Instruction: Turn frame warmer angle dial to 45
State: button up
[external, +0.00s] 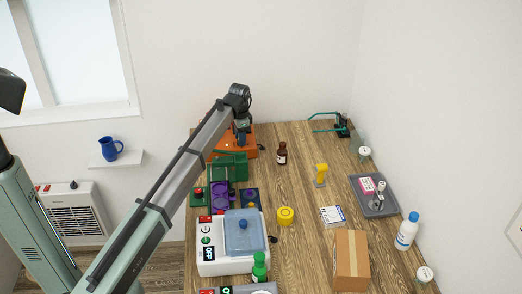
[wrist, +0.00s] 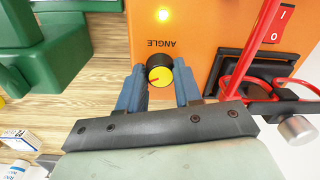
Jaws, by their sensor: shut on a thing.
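The orange frame warmer (wrist: 205,20) fills the top of the wrist view; in the external view (external: 251,151) it stands at the far left of the table, partly behind my arm. Its angle dial (wrist: 160,73), below the upside-down word ANGLE, has a yellow face, a black rim and a red pointer mark toward the left. My gripper (wrist: 160,76) is shut on the dial, one blue finger on each side. It also shows in the external view (external: 241,137), where the dial is hidden. No scale numbers are readable.
A lit yellow lamp (wrist: 163,15), a red power switch (wrist: 281,23) and red bars over a black recess (wrist: 245,75) lie close by. A green device (wrist: 50,50) stands at the left. A brown bottle (external: 282,153) stands right of the warmer.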

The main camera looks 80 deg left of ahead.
jog(key=m, duration=0.5)
dwell(0.6)
jog(key=o, duration=1)
jog(key=shift+o, duration=0.2)
jog(key=shift+r, duration=0.1)
notch_tip(320, 180, up, 14)
jog(key=shift+d+f, duration=0.2)
